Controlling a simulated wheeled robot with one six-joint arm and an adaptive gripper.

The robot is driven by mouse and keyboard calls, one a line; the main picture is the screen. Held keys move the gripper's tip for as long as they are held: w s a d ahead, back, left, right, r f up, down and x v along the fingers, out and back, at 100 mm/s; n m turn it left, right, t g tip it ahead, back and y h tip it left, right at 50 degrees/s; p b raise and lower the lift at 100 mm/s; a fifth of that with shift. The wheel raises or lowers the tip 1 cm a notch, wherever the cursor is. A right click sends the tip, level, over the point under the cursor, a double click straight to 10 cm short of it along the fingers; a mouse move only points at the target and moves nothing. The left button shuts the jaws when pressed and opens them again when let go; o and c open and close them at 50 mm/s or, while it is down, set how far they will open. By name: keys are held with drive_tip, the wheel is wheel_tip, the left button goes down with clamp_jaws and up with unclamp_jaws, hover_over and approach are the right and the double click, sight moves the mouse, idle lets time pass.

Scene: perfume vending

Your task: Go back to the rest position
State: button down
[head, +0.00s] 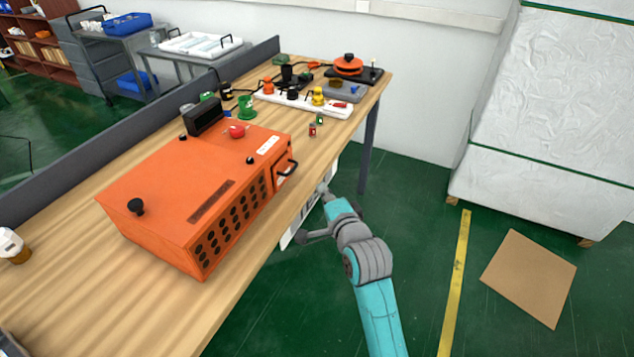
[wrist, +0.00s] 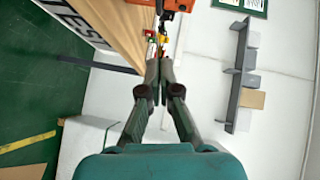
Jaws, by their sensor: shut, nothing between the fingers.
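My gripper (wrist: 159,66) is shut and empty in the wrist view, its two fingers together ahead of the teal wrist. In the head view my gripper (head: 323,188) is small and partly hidden by the arm, beside the table's right edge. The teal and grey arm reaches up from the bottom of the head view, to the right of the orange machine (head: 185,195). The machine stands on the wooden table (head: 90,300), with a handle on its right end and a red round button on top. The gripper appears apart from the machine.
A white tray (head: 340,112) with small coloured items, a green cup (head: 246,108) and an orange round device (head: 348,66) stand toward the table's far end. A cardboard sheet (head: 528,277) lies on the floor at right, near a wrapped white stack (head: 560,110).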

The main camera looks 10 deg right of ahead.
drive_tip(key=s+d+f+n+h, duration=0.1)
drive_tip(key=s+d+f+n, duration=0.1)
drive_tip(key=s+f, duration=0.5)
drive_tip(key=s+d+f+n, duration=0.1)
drive_tip(key=s+f+n, duration=0.1)
drive_tip(key=s, duration=0.9)
drive_tip(key=s+d+f+n+h, duration=0.1)
drive_tip(key=s+d+f+n, duration=0.1)
drive_tip(key=s+f, duration=0.5)
drive_tip(key=s+d+r+n, duration=0.1)
drive_tip(key=s+r+n, duration=0.2)
drive_tip(key=s, duration=1)
drive_tip(key=s+d+r+n+g, duration=0.1)
drive_tip(key=s+r+n, duration=0.3)
drive_tip(key=s, duration=1)
drive_tip(key=shift+d+r+n+h, duration=0.15)
drive_tip(key=shift+r+n+h, duration=0.1)
drive_tip(key=shift+n+h, duration=0.25)
